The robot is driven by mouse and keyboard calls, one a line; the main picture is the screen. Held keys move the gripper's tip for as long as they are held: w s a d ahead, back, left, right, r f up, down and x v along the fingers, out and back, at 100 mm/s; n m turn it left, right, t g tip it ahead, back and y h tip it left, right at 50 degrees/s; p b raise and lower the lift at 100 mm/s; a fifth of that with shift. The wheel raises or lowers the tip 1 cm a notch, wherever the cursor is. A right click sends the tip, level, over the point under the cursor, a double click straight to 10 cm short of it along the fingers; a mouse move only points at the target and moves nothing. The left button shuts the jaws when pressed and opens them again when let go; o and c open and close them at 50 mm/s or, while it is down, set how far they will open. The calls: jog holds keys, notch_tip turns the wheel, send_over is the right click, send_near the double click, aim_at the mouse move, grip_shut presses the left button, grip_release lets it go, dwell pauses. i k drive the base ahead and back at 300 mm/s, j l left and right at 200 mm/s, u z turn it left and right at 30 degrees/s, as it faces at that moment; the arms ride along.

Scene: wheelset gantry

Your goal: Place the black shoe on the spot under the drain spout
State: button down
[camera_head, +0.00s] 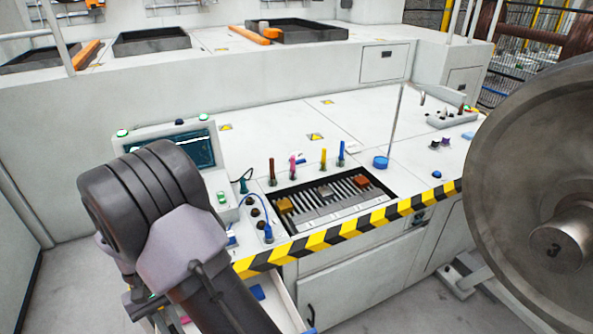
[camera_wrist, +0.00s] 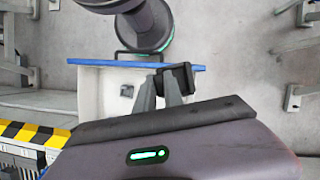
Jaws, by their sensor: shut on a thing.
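In the wrist view my gripper (camera_wrist: 172,80) is shut on a black block-like piece, the black shoe (camera_wrist: 180,76). It is held above a white open drawer (camera_wrist: 100,92) with a blue front edge. In the head view my arm covers most of the gripper, and I cannot make out the shoe there.
The open drawer (camera_head: 288,303) sticks out below a black-and-yellow striped edge (camera_head: 330,236). The bench above has a slatted recess (camera_head: 330,199) with several small blocks, upright coloured handles and a screen (camera_head: 190,148). A large wheel (camera_head: 530,150) stands at right.

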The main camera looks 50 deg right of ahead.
aim_at(402, 180)
jog(key=k+l+z, duration=0.15)
jog(key=l+z, duration=0.35)
jog(key=l, duration=0.4)
jog(key=l+z, duration=0.5)
jog(key=l, duration=0.4)
jog(key=i+l+z, duration=0.35)
jog(key=i, duration=0.2)
jog(key=i+z, duration=0.3)
jog(key=i, duration=0.2)
